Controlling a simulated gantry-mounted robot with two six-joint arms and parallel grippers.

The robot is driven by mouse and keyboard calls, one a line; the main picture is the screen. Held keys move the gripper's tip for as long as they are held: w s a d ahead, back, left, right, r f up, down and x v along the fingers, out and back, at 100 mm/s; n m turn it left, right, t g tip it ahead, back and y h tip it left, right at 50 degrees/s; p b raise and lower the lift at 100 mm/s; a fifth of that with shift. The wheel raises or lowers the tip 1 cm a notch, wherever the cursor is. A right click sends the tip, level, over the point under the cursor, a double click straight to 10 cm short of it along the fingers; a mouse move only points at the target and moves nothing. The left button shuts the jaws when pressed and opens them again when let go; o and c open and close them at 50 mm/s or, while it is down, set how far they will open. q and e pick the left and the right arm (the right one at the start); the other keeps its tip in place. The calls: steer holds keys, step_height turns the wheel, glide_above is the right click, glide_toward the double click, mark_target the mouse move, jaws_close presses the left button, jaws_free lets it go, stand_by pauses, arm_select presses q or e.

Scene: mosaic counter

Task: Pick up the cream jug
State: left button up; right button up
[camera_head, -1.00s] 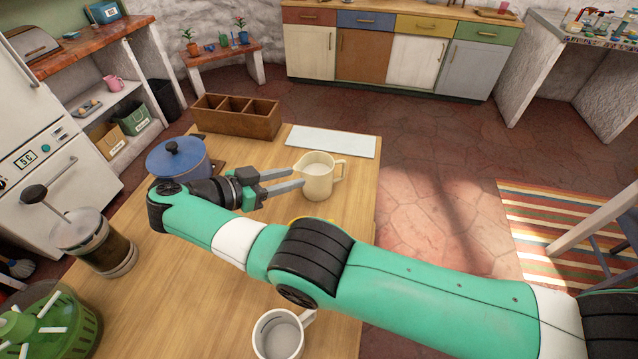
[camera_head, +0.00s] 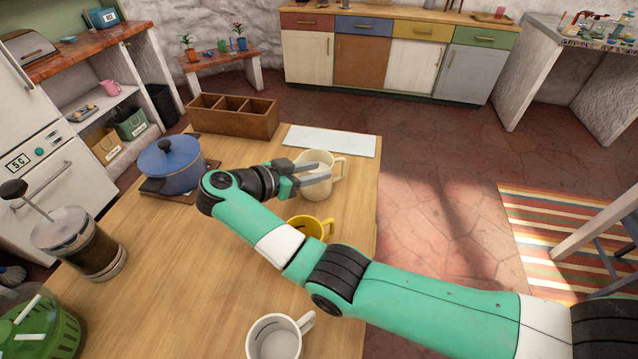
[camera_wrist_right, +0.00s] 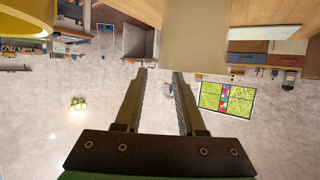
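The cream jug (camera_head: 318,192) stands upright at the right side of the wooden table, its handle to the right. My right gripper (camera_head: 325,170) is at the jug, with its two fingers crossing the jug's upper part in the head view. The fingers are apart, with a clear gap in the right wrist view (camera_wrist_right: 160,72). There the jug (camera_wrist_right: 196,35) shows beyond the fingertips, offset toward the right finger, and nothing is held between them. I cannot tell whether a finger touches the jug. My left gripper is not in view.
A yellow mug (camera_head: 325,226) is partly behind my right arm, and a white mug (camera_head: 278,342) stands nearer. A blue pot (camera_head: 178,172), a French press (camera_head: 85,245) and a wooden divided box (camera_head: 232,118) stand on the left. A white board (camera_head: 320,141) lies behind the jug.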

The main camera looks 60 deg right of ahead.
steer(key=x, duration=0.2)
steer(key=shift+s+d+f, duration=0.15)
steer(key=shift+d, duration=0.2)
steer(key=shift+a, duration=0.1)
steer(key=shift+c, duration=0.3)
jaws_close()
stand_by(0.6)
